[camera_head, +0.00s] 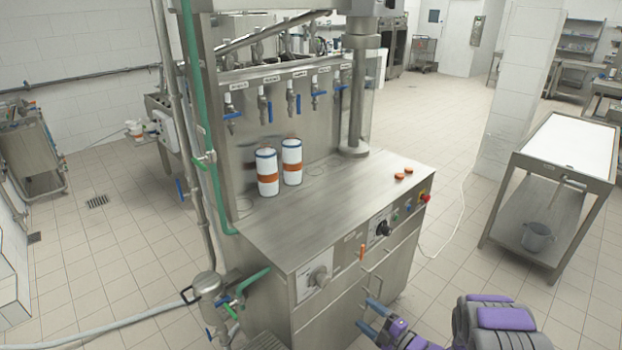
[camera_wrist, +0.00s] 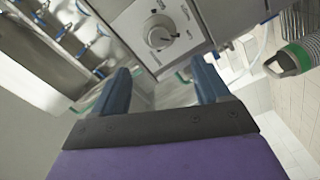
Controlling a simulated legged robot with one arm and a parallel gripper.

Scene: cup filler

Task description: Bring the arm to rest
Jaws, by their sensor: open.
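My gripper (camera_head: 372,318) is at the bottom of the head view, in front of the steel filling machine (camera_head: 300,225) and low by its front doors. The arm behind it is purple and grey. In the wrist view the two blue fingers of my gripper (camera_wrist: 162,88) stand apart with nothing between them. Beyond them is the machine's front panel with a round knob (camera_wrist: 160,37). The knob also shows in the head view (camera_head: 318,277). I cannot tell the exact gap between the fingers and the machine.
Two white cups with orange bands, one left (camera_head: 267,173) and one right (camera_head: 291,162), stand on the machine under several blue-handled taps. Green pipes (camera_head: 197,90) run up its left side. A steel table (camera_head: 565,155) with a bucket (camera_head: 537,236) stands right.

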